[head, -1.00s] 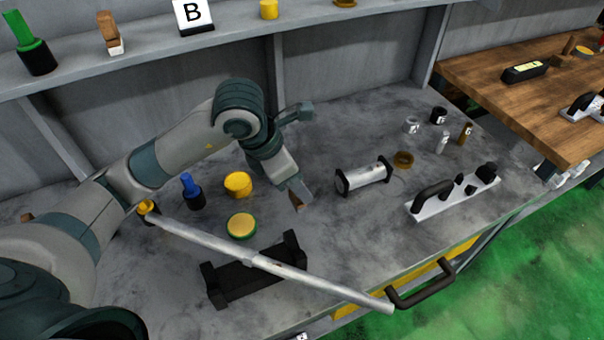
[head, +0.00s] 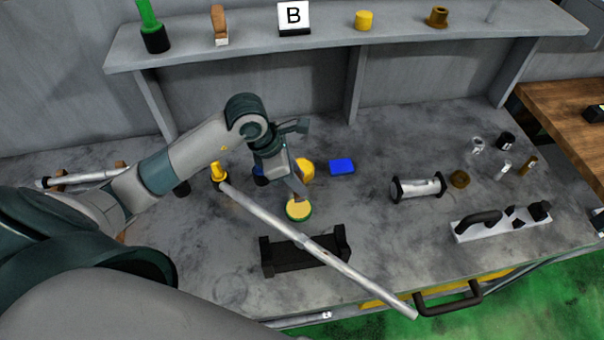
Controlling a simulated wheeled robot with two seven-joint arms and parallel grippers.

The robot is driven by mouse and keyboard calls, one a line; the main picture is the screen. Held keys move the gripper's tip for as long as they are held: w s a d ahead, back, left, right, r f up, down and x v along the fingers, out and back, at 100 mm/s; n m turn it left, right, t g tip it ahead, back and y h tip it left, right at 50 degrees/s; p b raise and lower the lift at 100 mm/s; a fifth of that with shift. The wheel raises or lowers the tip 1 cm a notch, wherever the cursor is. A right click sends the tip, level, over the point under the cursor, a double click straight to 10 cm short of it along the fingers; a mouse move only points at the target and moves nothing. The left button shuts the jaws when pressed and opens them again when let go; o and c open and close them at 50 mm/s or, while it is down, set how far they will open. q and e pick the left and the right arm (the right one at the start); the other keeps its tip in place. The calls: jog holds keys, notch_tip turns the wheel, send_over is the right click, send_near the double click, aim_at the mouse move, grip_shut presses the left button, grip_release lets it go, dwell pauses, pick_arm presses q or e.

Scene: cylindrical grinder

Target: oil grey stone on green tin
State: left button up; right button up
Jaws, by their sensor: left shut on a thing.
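The green tin (head: 299,210) is a low round tin with a green rim and a yellow top, standing on the grey bench behind a black cradle. My left gripper (head: 297,190) points down right above the tin and is shut on a small stone. The stone is mostly hidden by the fingers; its grey face cannot be made out, and only a brownish bit shows low down. Its lower end is at or just above the tin's yellow top; I cannot tell whether they touch. My right gripper is not in view.
A yellow pot (head: 307,171) and a blue block (head: 341,166) stand behind. A steel cylinder (head: 418,187) and a white plate with black parts (head: 470,229) lie right. A shelf (head: 330,45) runs above.

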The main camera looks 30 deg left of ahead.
aim_at(298, 196)
pick_arm(q)
jog(key=shift+f, duration=0.1)
dwell(0.3)
jog(key=shift+f+b, duration=1.6)
jog(key=shift+f, duration=1.3)
jog(key=shift+f+b, duration=0.45)
jog(key=shift+f, duration=0.05)
jog(key=shift+s+f+b, duration=0.1)
jog(key=shift+f+b, duration=0.05)
jog(key=shift+b, duration=0.15)
dwell(1.2)
jog(key=shift+r+p, duration=2)
jog(key=shift+r, duration=1.65)
